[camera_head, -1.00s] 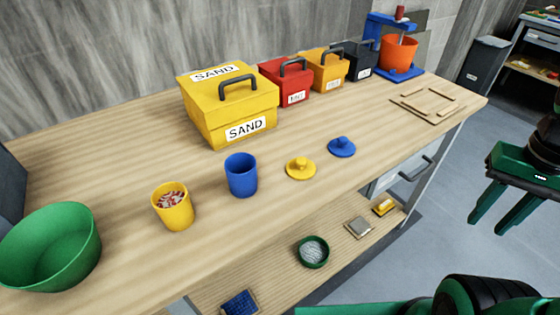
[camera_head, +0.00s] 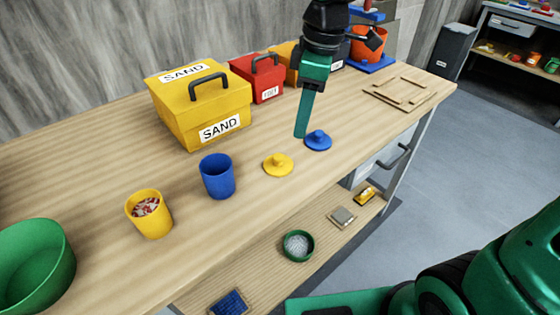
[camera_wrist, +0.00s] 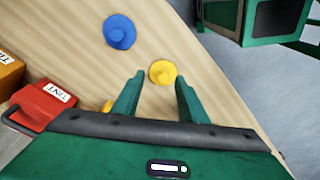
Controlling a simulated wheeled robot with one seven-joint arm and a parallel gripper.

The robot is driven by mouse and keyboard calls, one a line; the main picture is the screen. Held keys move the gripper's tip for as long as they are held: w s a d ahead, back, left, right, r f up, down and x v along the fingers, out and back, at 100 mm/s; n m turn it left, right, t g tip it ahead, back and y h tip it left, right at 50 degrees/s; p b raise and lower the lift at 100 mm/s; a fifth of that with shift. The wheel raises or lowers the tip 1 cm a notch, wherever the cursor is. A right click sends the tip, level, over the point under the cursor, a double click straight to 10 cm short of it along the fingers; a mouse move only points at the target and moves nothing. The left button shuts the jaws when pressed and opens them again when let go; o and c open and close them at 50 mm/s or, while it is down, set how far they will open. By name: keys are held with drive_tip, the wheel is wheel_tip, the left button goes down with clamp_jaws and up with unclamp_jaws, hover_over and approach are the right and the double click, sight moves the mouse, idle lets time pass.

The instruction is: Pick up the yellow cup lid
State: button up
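The yellow cup lid (camera_head: 278,164) is a round disc with a knob, lying on the wooden workbench to the right of the blue cup. In the wrist view the yellow lid (camera_wrist: 163,72) appears between my two fingertips, on the bench beyond them. My gripper (camera_head: 300,134) points down, just above and right of the yellow lid in the head view, beside the blue lid (camera_head: 318,140). In the wrist view my gripper (camera_wrist: 160,78) has its fingers apart with nothing held. Its exact height above the bench is hard to tell.
A blue cup (camera_head: 217,176) and a yellow cup (camera_head: 149,214) with red and white bits stand left of the lid. A yellow SAND box (camera_head: 201,107) and red box (camera_head: 258,78) stand behind. A green bowl (camera_head: 35,262) is at the left. The bench front edge is near.

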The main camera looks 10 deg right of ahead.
sight(279, 155)
drive_tip(key=shift+n, duration=0.8)
drive_tip(key=a+f, duration=0.4)
drive_tip(key=shift+w+a+f, duration=0.1)
drive_tip(key=shift+a+f, duration=0.05)
drive_tip(key=shift+f, duration=0.9)
drive_tip(key=shift+w+a+f, duration=0.1)
drive_tip(key=shift+a+f, duration=0.1)
drive_tip(key=shift+f, duration=0.85)
drive_tip(key=shift+w+a+f, duration=0.1)
drive_tip(key=shift+a+f, duration=0.05)
drive_tip(key=shift+f, duration=0.9)
drive_tip(key=shift+c, duration=0.3)
clamp_jaws()
